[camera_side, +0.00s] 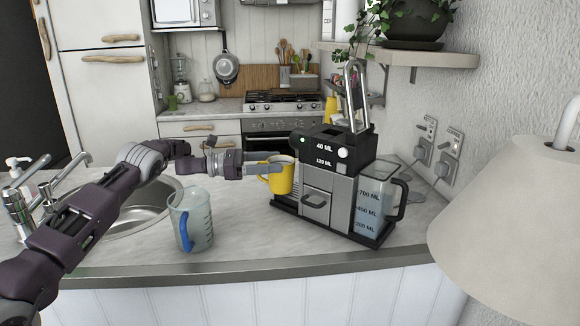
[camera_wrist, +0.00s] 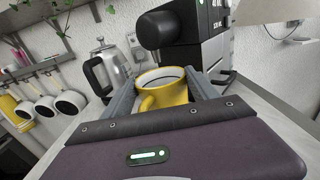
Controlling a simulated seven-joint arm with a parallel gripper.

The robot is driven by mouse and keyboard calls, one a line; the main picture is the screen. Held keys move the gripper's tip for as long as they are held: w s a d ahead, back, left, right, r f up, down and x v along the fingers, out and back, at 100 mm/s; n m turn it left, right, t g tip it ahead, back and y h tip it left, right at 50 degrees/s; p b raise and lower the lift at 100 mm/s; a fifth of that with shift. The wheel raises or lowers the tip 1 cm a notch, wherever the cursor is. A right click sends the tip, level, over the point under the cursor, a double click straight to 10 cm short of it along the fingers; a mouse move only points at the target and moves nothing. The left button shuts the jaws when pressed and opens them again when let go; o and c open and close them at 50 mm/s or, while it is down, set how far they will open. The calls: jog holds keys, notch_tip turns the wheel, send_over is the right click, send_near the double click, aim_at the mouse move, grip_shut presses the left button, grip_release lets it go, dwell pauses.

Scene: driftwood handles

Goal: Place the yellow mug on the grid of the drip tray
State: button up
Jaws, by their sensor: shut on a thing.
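The yellow mug (camera_side: 281,180) is upright at the left front of the black and silver coffee machine (camera_side: 335,190). My gripper (camera_side: 266,168) reaches in from the left and is shut on the mug. The machine's round black head (camera_wrist: 157,30) is just beyond and above the mug. The dark drip tray (camera_side: 285,205) shows below the mug at the machine's foot. Its grid is mostly hidden, and I cannot tell whether the mug touches it.
A clear measuring jug (camera_side: 192,220) with a blue handle stands on the counter below my arm, near the sink (camera_side: 145,208). A clear water container (camera_side: 370,205) is at the machine's right side. The counter (camera_side: 240,235) between jug and machine is free.

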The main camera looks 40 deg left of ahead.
aim_at(293, 162)
jog(key=x, duration=0.4)
jog(key=shift+w+d, duration=0.25)
jog(key=shift+d, duration=0.05)
jog(key=shift+w+d+f, duration=0.1)
jog(key=shift+w+d, duration=0.1)
jog(key=shift+w, duration=0.05)
jog(key=shift+f, duration=0.15)
jog(key=o, duration=1.7)
jog(key=shift+c, duration=0.2)
